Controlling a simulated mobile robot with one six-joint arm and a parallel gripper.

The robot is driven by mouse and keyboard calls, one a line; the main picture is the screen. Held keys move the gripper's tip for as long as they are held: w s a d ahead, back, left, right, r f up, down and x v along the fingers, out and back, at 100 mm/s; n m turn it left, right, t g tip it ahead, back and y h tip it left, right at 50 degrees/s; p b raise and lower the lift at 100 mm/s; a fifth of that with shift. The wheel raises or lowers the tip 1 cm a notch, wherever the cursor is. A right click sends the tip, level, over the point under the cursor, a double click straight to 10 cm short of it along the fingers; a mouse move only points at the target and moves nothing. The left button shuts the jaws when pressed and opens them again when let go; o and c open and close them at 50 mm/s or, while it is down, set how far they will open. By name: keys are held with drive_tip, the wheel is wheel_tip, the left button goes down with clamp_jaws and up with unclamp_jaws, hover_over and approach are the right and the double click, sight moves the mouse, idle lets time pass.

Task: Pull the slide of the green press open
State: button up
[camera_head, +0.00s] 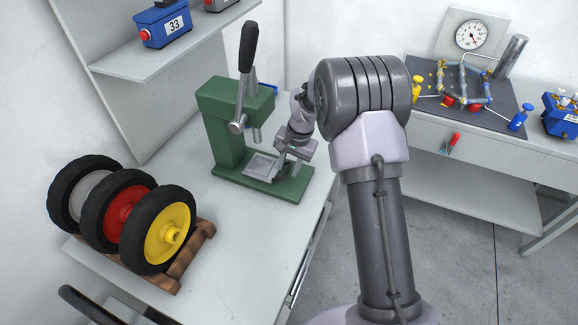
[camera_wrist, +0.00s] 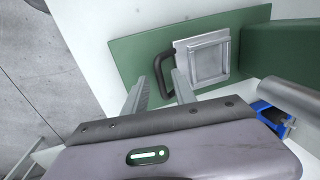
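The green press (camera_head: 226,122) stands on the table, with a black-knobbed lever on top. Its slide (camera_head: 262,165) is a square silver tray on the green base; it also shows in the wrist view (camera_wrist: 206,60). A dark curved handle (camera_wrist: 158,70) is on the slide's near side. My gripper (camera_head: 280,169) is low over the base beside the slide. In the wrist view my gripper (camera_wrist: 161,78) is open, with its two fingers apart. The handle appears between the fingertips; I cannot tell whether they touch it. The gripper holds nothing.
Three wheels (camera_head: 125,215) stand on a wooden rack at the left. The press's upright (camera_wrist: 285,50) and a blue part (camera_wrist: 268,117) are close on the right in the wrist view. A second table (camera_head: 480,130) with a gauge is at the right. Table space in front of the wheels is clear.

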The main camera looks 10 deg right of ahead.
clamp_jaws()
drive_tip(key=shift+d, duration=0.1)
idle(1.2)
